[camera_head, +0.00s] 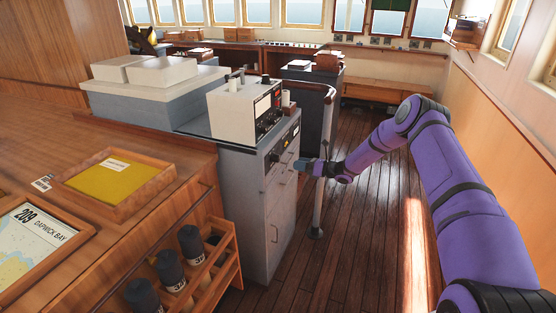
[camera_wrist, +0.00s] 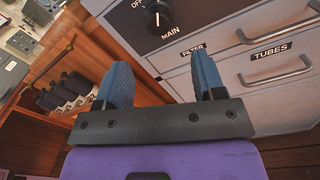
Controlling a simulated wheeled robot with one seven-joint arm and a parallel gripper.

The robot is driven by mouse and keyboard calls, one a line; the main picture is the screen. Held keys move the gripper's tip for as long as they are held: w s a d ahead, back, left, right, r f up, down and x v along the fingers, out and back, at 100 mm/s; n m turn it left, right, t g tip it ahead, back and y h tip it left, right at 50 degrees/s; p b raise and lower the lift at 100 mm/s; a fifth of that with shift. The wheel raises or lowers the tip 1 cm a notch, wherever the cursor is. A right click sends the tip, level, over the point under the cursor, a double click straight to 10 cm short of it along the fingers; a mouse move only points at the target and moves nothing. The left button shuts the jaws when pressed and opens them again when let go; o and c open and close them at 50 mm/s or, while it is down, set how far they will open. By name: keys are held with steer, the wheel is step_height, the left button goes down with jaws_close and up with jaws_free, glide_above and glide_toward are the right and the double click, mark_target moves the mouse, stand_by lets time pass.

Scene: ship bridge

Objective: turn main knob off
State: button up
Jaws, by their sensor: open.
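The main knob (camera_wrist: 158,17) is a round black knob with a white pointer line, on a dark panel at the top of the wrist view. "OFF" is printed at its upper left and "MAIN" below it. The pointer's exact setting is hard to read. In the head view the knob (camera_head: 274,157) is small and dark on the front of the grey cabinet (camera_head: 238,178). My gripper (camera_wrist: 160,80) is open, its two blue fingers spread apart with nothing between them. The knob is beyond the fingertips, not touched. In the head view my gripper (camera_head: 302,166) is just right of the cabinet front.
Drawers labelled "FILTER" and "TUBES" (camera_wrist: 270,50) have protruding handles beside the knob. A metal rail post (camera_head: 318,190) stands close by my gripper. A white instrument box (camera_head: 240,108) sits on the cabinet. A wooden rack (camera_head: 205,265) holds dark cylinders at lower left. Floor space is clear on the right.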

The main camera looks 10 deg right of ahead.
mark_target(279, 160)
steer(key=x, duration=0.9)
steer(key=shift+w+a, duration=0.2)
steer(key=shift+a, duration=0.2)
steer(key=c, duration=0.8)
